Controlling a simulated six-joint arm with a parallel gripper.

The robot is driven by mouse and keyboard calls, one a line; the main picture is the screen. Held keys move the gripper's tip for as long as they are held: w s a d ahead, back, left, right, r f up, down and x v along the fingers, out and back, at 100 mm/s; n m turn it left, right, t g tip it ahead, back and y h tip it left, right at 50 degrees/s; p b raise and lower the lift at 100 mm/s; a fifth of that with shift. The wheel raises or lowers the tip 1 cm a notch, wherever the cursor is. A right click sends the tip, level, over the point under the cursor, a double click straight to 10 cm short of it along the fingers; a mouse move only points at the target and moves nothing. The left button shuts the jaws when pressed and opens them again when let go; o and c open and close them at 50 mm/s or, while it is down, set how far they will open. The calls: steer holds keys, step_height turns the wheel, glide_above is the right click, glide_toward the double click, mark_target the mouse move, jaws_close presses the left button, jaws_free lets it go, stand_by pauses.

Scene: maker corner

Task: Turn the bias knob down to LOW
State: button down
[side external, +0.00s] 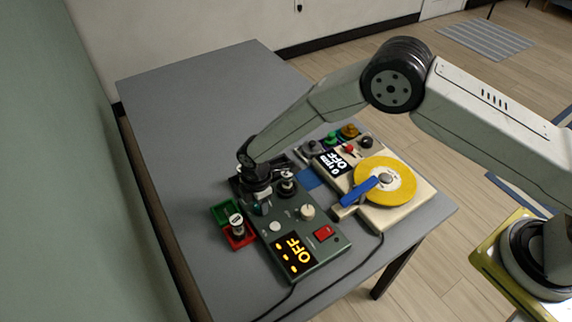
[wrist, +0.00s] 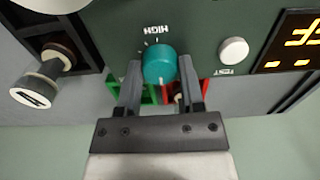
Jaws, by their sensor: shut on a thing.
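The teal bias knob (wrist: 159,62) sits on the dark green panel of a control box (side external: 253,222). My gripper (wrist: 160,84) is shut on the knob, with one finger on each side of it. A short white mark shows on the knob's edge facing my gripper in the wrist view. The word HIGH (wrist: 157,30) is printed upside down beyond the knob, beside small tick marks. The LOW marking is not visible. In the side view my gripper (side external: 259,200) is at the box's left end, and only a bit of the teal knob (side external: 262,209) shows.
The box carries a white button (side external: 275,226), a cream knob (side external: 307,211), a red switch (side external: 324,232) and a display (side external: 295,254) reading OFF. Green (side external: 224,211) and red (side external: 243,239) trays stand close left. A cream device with a yellow disc (side external: 398,172) stands right. The table's far end is clear.

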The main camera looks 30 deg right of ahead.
steer(key=shift+c, duration=1.1)
jaws_free()
steer(key=shift+r, duration=0.15)
steer(key=shift+r, duration=3.8)
